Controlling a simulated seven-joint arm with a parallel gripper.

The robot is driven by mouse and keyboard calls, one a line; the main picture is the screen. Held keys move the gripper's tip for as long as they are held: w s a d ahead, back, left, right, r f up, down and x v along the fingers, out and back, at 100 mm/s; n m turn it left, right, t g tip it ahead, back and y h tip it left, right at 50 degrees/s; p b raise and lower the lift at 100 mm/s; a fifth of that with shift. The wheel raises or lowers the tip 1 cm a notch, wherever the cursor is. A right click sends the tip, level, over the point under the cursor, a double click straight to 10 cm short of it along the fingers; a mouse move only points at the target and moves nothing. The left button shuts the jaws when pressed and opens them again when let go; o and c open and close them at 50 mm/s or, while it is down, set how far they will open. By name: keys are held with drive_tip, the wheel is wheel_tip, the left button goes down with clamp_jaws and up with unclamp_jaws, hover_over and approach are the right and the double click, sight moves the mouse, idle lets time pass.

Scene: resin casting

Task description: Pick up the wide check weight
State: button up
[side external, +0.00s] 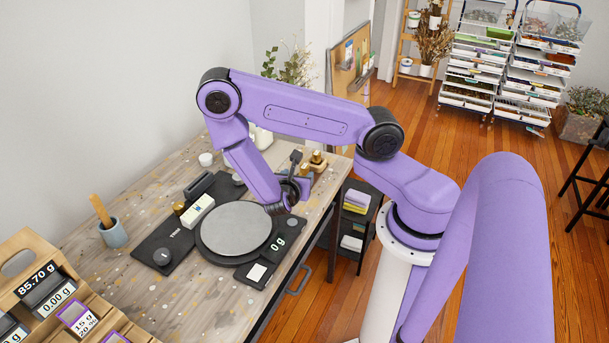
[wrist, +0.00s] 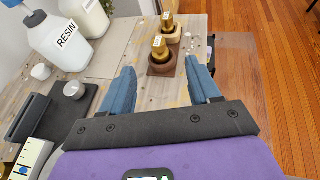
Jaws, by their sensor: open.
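Two brass check weights stand in wooden holders near the table's right edge. In the wrist view the nearer brass weight (wrist: 160,49) sits in a dark brown holder (wrist: 161,67). The farther brass weight (wrist: 168,23) sits in a lighter holder behind it. Both carry small white labels that I cannot read, so I cannot tell for sure which is the wide one. My gripper (wrist: 161,68) is open, with its blue fingers spread and nothing between them. The nearer weight appears beyond the fingertips, between them. In the side view the brass weights (side external: 317,157) are just beyond my gripper.
A scale with a round grey plate (side external: 236,228) reads 0 g below my gripper. A RESIN jug (wrist: 62,40), a white cup (wrist: 41,72) and a grey knob (wrist: 74,89) on a black mat stand left of the fingers. The table ends just right of the weights.

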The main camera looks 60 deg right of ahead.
sight(306, 165)
drive_tip(key=x, duration=1.1)
drive_tip(key=shift+d+f, duration=0.2)
drive_tip(key=shift+f, duration=0.05)
drive_tip(key=shift+w+a+f+x, duration=0.1)
drive_tip(key=shift+f+x, duration=0.05)
drive_tip(key=shift+x, duration=0.75)
drive_tip(key=shift+w+a+f+x, duration=0.1)
drive_tip(key=shift+f+x, duration=0.05)
drive_tip(key=shift+x, duration=0.7)
drive_tip(key=shift+w+a+f+x, duration=0.1)
drive_tip(key=shift+f+x, duration=0.05)
drive_tip(key=shift+x, duration=0.75)
drive_tip(key=c, duration=1.1)
